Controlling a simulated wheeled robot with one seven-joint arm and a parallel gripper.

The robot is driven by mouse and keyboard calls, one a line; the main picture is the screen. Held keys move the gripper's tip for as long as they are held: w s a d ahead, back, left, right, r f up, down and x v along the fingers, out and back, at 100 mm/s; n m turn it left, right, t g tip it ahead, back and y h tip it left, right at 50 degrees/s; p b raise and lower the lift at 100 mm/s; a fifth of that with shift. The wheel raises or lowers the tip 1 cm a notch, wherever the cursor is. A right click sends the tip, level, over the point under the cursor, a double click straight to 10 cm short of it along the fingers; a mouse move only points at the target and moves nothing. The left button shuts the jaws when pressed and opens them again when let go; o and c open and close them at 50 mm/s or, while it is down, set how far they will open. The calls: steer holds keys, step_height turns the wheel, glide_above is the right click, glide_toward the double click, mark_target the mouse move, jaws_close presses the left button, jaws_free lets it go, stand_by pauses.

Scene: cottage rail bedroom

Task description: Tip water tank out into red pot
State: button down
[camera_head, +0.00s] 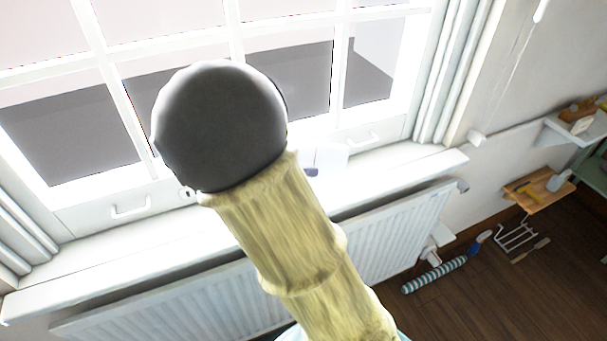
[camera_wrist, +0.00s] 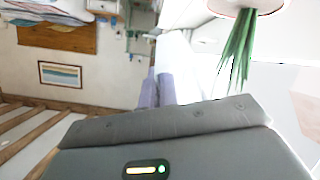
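My gripper (camera_wrist: 160,88) shows in the wrist view as a wide grey body with a small lit strip. Two pale lavender strips stand close together above its edge and look like its fingers. I cannot tell whether they are open or shut, and I see nothing clearly held between them. In the head view my arm covers the middle of the window and hides part of the sill. I cannot make out a water tank or a red pot in either view.
A white windowsill (camera_head: 410,171) runs above a white radiator (camera_head: 400,240). A small white object with a dark part (camera_head: 325,158) stands on the sill beside my arm. A striped roll (camera_head: 435,274) lies on the dark floor. A green-leaved plant (camera_wrist: 236,50) is in the wrist view.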

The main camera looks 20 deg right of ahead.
stand_by(0.3)
steer(key=shift+h+b, duration=0.8)
steer(key=shift+r+h, duration=0.2)
steer(key=shift+h, duration=0.1)
